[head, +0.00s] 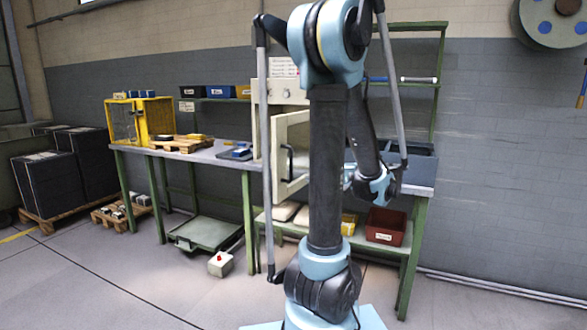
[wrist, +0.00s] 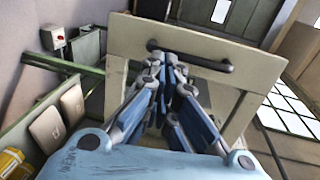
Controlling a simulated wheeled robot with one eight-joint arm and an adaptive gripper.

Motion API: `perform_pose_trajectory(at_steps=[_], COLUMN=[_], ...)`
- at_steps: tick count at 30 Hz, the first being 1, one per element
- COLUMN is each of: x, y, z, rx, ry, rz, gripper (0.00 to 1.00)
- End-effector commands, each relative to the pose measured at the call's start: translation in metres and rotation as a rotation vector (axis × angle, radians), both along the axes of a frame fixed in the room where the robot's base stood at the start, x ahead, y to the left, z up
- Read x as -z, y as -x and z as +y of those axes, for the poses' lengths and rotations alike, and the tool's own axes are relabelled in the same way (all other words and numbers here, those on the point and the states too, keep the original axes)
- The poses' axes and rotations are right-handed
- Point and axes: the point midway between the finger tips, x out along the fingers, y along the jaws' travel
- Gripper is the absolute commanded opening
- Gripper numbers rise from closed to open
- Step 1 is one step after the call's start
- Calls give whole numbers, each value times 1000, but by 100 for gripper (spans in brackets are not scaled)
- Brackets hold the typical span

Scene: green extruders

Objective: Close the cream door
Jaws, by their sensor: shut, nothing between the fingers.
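The cream cabinet (head: 281,92) stands on the green-legged workbench, partly hidden behind my arm in the head view. Its cream door (head: 276,162) stands open, swung out toward the camera, with a handle on it. In the wrist view the cream door (wrist: 128,32) fills the upper middle, its dark bar handle (wrist: 205,61) running across it. My gripper (wrist: 168,62) is shut and empty, its fingertips pointing at the door just by the handle. I cannot tell whether they touch it. In the head view the fingertips are hidden.
A red bin (head: 386,227) and other items sit on the bench's lower shelf. A yellow crate (head: 140,119) and a wooden pallet (head: 181,144) are on the bench top at left. A grey control box with a red button (head: 220,264) is on the floor. Floor at left front is clear.

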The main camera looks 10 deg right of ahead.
Motion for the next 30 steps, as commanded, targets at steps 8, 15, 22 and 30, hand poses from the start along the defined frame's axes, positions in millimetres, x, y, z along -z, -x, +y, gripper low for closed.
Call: perform_pose_trajectory(at_steps=[8, 15, 22, 30], x=[-17, -19, -19, -18], y=[1, -5, -23, -45], z=[-47, -42, -22, 2], rx=[54, 55, 54, 53], ry=[-99, -108, -108, -107], rz=[-116, -128, -127, -126], gripper=[0, 0, 0, 0])
